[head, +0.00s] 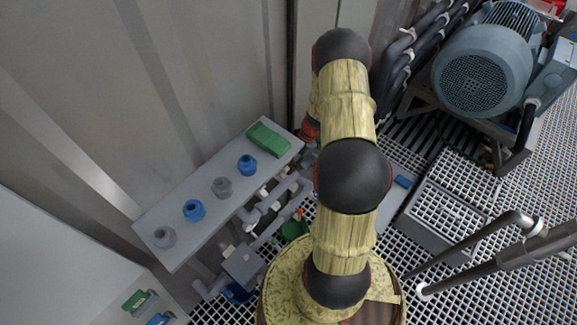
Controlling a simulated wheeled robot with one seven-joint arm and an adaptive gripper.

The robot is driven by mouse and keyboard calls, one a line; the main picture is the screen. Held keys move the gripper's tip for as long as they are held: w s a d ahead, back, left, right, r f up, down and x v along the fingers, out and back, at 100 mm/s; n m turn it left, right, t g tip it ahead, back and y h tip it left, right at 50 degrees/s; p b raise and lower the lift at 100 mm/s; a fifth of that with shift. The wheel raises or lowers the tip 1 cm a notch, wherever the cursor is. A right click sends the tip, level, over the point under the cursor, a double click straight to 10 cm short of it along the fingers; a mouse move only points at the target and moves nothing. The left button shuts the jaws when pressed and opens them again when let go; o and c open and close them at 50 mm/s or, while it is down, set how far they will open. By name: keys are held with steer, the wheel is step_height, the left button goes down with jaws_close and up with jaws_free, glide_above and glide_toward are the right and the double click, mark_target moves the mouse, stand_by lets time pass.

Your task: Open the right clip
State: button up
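I cannot make out a right clip for certain in the head view. My arm rises through the middle of the picture and bends away at the top, covering what lies behind it. My gripper does not show, so its opening and any contact are hidden. Grey pipes and fittings (270,205) run beside the shelf and pass behind my arm. A green part (292,229) sits low among them, left of my arm.
A grey shelf (185,236) along the wall carries a green block (268,139) and blue and grey fittings. A large motor (484,68) stands at upper right. A grey box (440,215) and metal handrails (500,255) stand right of my arm, above grating.

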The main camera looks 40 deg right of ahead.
jaws_close()
stand_by(0.5)
steer(key=shift+w+r+p, duration=0.15)
steer(key=shift+w+p, duration=0.2)
steer(key=shift+w, duration=0.05)
steer(key=shift+w+p, duration=0.3)
steer(key=shift+w, duration=0.45)
steer(key=shift+o, duration=2)
jaws_free()
steer(key=shift+a, duration=0.1)
steer(key=shift+o, duration=0.5)
steer(key=v, duration=1.2)
